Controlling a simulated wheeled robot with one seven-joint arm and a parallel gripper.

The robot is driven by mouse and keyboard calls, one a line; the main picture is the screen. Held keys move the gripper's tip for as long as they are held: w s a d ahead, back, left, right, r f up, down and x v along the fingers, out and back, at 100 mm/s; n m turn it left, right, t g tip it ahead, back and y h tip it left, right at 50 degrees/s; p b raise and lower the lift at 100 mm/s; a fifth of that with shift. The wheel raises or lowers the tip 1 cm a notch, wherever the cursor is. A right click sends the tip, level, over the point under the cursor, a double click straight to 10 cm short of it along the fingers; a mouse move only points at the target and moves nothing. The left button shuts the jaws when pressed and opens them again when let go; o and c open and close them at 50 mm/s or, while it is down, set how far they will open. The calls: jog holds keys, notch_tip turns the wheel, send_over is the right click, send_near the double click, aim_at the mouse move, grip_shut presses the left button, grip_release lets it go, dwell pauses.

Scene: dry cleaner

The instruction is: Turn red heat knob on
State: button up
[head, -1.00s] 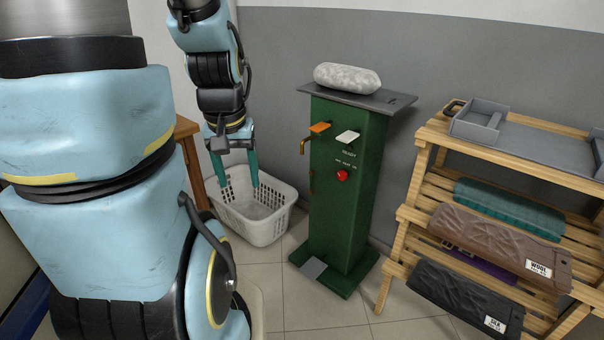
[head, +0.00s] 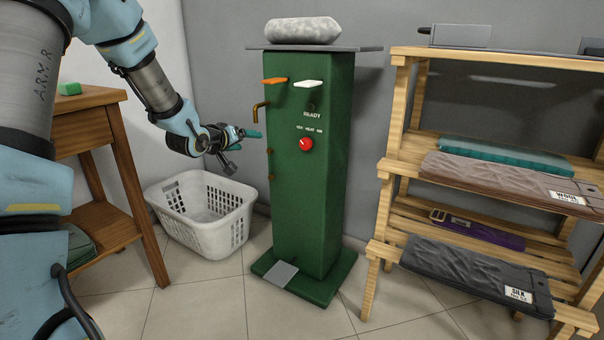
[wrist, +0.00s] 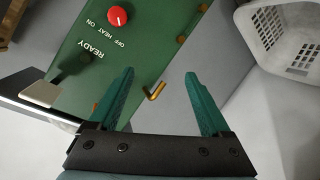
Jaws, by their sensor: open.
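The red heat knob (head: 306,144) is on the front of a tall green machine (head: 300,210), below the READY lettering. It also shows in the wrist view (wrist: 117,16), near the top, beyond and left of my fingers, with OFF, HEAT and ON printed beside it. A pale mark shows on the knob. My gripper (head: 252,137) is open, with teal fingers, left of the machine and apart from the knob. In the wrist view my gripper (wrist: 160,92) is empty, with the brass spout (wrist: 154,91) seen beyond the gap between its fingers.
An orange lever (head: 275,81) and a white lever (head: 308,84) stick out above the knob. A white laundry basket (head: 205,225) stands on the floor at left. A wooden rack (head: 392,160) with pressing pads stands at right. A grey pedal (head: 281,274) is at the machine's base.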

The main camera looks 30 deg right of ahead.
aim_at(304, 145)
jog(key=s+d+f+g+h+b, duration=0.1)
jog(key=d+f+h+b, duration=0.2)
jog(key=d+b, duration=0.15)
jog(key=s+d+f+h+b, duration=0.1)
jog(key=d+f+h+b, duration=0.2)
jog(key=d, duration=0.3)
jog(key=x, duration=0.3)
jog(key=b+x, duration=0.1)
jog(key=x, duration=0.6)
jog(key=shift+w+d+f+b, duration=0.1)
jog(key=shift+d+f+b, duration=0.2)
jog(key=shift+b, duration=0.1)
jog(key=shift+m, duration=0.3)
grip_shut()
